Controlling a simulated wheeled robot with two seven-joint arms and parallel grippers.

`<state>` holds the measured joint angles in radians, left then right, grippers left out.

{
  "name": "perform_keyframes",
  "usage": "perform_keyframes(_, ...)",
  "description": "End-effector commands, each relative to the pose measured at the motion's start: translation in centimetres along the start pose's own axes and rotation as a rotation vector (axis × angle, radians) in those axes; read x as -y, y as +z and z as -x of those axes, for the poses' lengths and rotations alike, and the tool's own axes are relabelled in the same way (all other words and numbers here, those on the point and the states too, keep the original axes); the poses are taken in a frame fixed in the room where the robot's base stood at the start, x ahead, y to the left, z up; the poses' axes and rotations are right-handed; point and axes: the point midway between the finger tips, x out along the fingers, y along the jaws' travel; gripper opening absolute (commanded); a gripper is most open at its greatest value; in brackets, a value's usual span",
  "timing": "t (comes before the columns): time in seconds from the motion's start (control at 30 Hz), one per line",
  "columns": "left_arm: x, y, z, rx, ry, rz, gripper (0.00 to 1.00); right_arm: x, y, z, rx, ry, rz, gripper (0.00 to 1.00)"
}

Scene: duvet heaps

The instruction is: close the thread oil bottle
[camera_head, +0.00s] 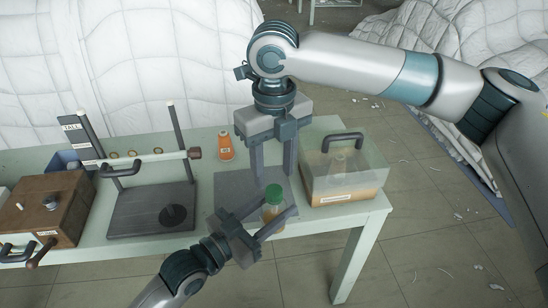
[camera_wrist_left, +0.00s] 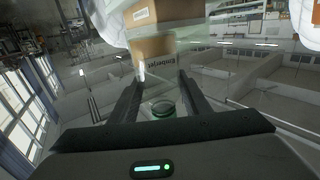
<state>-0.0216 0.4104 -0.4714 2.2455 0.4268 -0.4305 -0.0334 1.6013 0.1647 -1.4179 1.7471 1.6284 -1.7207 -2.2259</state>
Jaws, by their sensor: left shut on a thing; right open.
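The thread oil bottle (camera_head: 272,213) stands upright near the table's front edge, with amber contents and a green cap (camera_head: 273,193) at its top. I cannot tell how tight the cap sits. My left gripper (camera_head: 277,208) reaches in from below, shut on the bottle, with a finger on each side of its body. A round green-rimmed thing (camera_wrist_left: 163,109), likely the cap, shows between the fingers in the left wrist view. My right gripper (camera_head: 273,177) points down just above and behind the cap, open, with nothing seen between its fingers.
A clear-lidded box (camera_head: 345,180) stands close on the right. An orange bottle (camera_head: 226,147) stands behind. A dark stand (camera_head: 150,212) and a wooden box (camera_head: 45,210) are to the left. A grey mat (camera_head: 230,185) lies by the bottle. White duvets (camera_head: 130,60) heap behind the table.

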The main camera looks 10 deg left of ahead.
Motion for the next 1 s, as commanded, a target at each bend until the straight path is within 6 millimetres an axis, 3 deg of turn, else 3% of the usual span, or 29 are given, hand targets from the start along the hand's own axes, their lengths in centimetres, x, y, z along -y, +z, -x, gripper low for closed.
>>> perform_keyframes(0.33, 0.0, -0.1, 0.0, -0.001, 0.000, 0.000, 0.00, 0.0, 0.0, -4.1, -0.002, 0.001, -0.001, 0.44)
perform_keyframes(0.77, 0.0, -0.1, 0.0, -0.001, 0.000, 0.000, 0.00, 0.0, 0.0, -4.8, 0.000, 0.000, -0.001, 0.44)
perform_keyframes(0.93, 0.0, -0.1, 0.0, -0.001, 0.000, 0.000, 0.00, 0.0, 0.0, -4.8, 0.000, 0.000, -0.001, 0.03)
perform_keyframes(1.0, 0.0, -0.1, 0.0, -0.001, 0.000, 0.000, 0.00, 0.0, 0.0, -4.8, 0.000, 0.000, -0.001, 0.01)
